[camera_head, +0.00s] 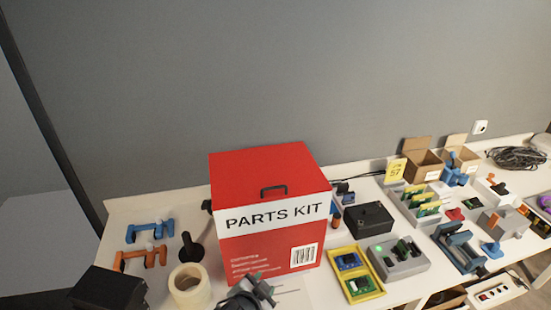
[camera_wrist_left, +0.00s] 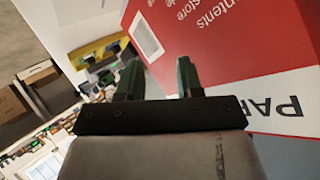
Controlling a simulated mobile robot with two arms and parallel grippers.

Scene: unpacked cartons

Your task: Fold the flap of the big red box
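The big red box (camera_head: 268,222) stands upright on the white table, with a white "PARTS KIT" band across its upper front. Its red top (camera_head: 265,170) carries a black handle (camera_head: 273,190) and looks flat and down over the box; I see no raised flap. My left gripper (camera_head: 262,285) is low in front of the box. In the left wrist view, its two dark-green fingers (camera_wrist_left: 158,78) are apart with nothing between them, and the red box face (camera_wrist_left: 230,45) is close beyond them. Whether they touch it is unclear. My right gripper is not in view.
A tape roll (camera_head: 189,287), a black plunger-like object (camera_head: 191,248) and orange and blue parts (camera_head: 150,231) lie left of the box. A black box (camera_head: 368,217), a yellow tray (camera_head: 356,275) and a grey unit (camera_head: 399,260) are to its right. Open cartons (camera_head: 424,164) stand farther right.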

